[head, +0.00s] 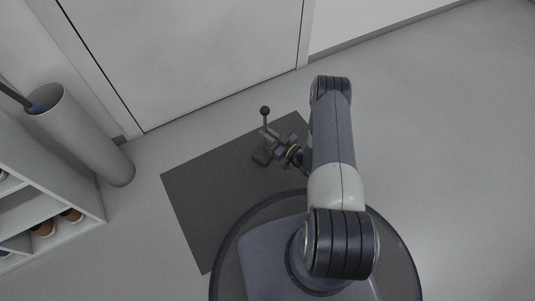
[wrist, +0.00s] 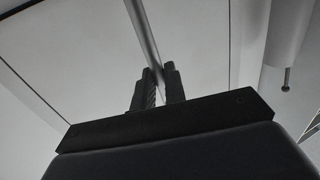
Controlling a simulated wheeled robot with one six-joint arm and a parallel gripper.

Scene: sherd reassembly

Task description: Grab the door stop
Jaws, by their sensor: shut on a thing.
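The door stop (head: 265,120) has a dark ball knob on top of a thin upright rod and a dark block-like base. In the head view it is over the dark mat (head: 195,195), just left of my gripper (head: 278,141). My gripper is shut on its rod, between knob and base. In the wrist view the grey rod (wrist: 142,30) runs down between the two dark fingers of my gripper (wrist: 160,75). The knob is out of the wrist view. Part of the base is hidden by my gripper, and I cannot tell whether it touches the mat.
A pale door (head: 190,50) stands behind the mat. A grey cylindrical bin (head: 85,135) holding a dark-handled item is at the left, by a white shelf (head: 85,222) with shoes (head: 72,215). The grey floor at the right is clear.

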